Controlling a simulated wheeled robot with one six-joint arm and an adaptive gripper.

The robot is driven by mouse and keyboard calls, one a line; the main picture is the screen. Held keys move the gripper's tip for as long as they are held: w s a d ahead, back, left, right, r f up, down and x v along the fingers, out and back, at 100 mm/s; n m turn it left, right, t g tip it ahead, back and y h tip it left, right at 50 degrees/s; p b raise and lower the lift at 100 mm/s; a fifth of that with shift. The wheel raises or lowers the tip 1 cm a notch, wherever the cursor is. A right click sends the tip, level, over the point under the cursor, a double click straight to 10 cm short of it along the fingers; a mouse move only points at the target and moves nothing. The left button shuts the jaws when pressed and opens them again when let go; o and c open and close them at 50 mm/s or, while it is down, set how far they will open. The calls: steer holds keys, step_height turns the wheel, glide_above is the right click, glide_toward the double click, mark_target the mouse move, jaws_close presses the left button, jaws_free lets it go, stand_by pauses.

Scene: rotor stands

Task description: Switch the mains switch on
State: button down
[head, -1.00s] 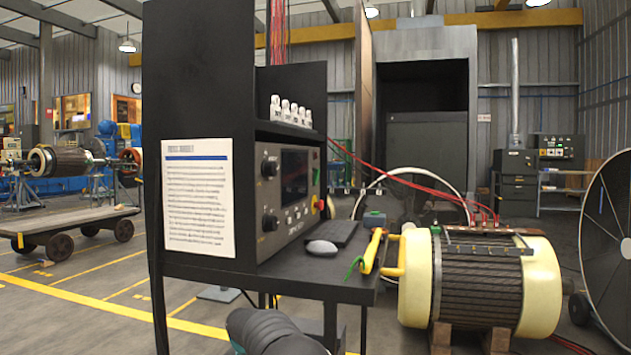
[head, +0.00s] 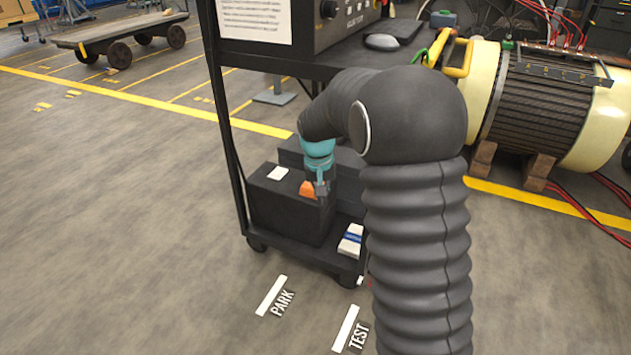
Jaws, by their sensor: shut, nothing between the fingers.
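An orange part (head: 307,190), which looks like the mains switch, sits on top of a black box (head: 275,215) on the trolley's lower shelf. Its on or off position is too small to tell. My gripper (head: 321,189) points down just right of the orange part, below the teal wrist. It is shut and empty. I cannot tell whether it touches the orange part or the box. My dark arm covers the right part of the lower shelf.
The trolley's upper shelf (head: 290,70) overhangs the box, and a thin black post (head: 228,150) stands at its left. A white and blue pack (head: 351,240) lies on the lower shelf's front. A cream-ended motor (head: 540,105) stands at the right.

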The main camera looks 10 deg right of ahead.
steer(key=s+r+t, duration=0.1)
steer(key=s+r, duration=0.3)
steer(key=s, duration=0.7)
steer(key=s+d+r+n+t, duration=0.1)
steer(key=s+r, duration=0.4)
steer(key=s, duration=0.6)
steer(key=s+r+t+y, duration=0.1)
steer(key=s+r, duration=0.3)
steer(key=s, duration=0.6)
steer(key=shift+s+d+r+t, duration=0.35)
steer(key=shift+s+t, duration=0.05)
steer(key=shift+t, duration=0.4)
steer(key=shift+s, duration=0.1)
